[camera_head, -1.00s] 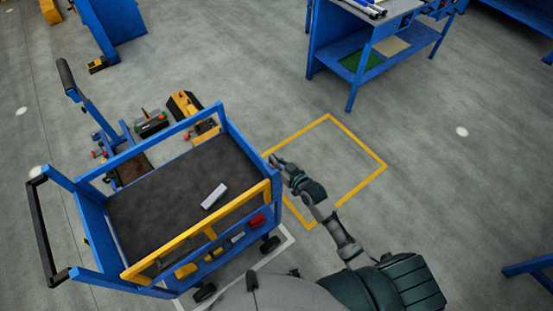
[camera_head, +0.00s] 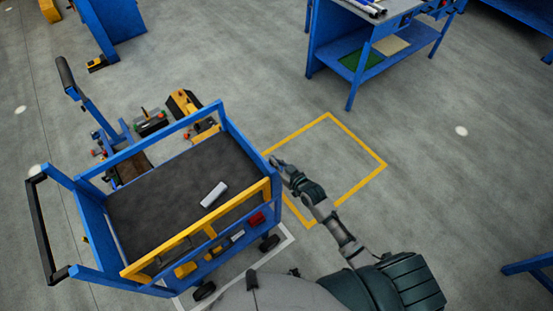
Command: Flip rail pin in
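A blue cart (camera_head: 160,146) with a dark top stands at the left. A yellow rail (camera_head: 197,229) runs along its near side, with its right end near the cart's right corner. I cannot make out the rail pin at this size. My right gripper (camera_head: 275,162) is just beyond the cart's right corner, close to the rail's right end. Its fingers are small and I cannot tell whether they are open, or whether they touch the cart. My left gripper is not in view.
A white and grey block (camera_head: 214,194) lies on the cart top. A black handle (camera_head: 43,232) sticks out at the cart's left. Tools and yellow parts (camera_head: 184,103) are behind the cart. A blue workbench (camera_head: 364,62) stands at the back.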

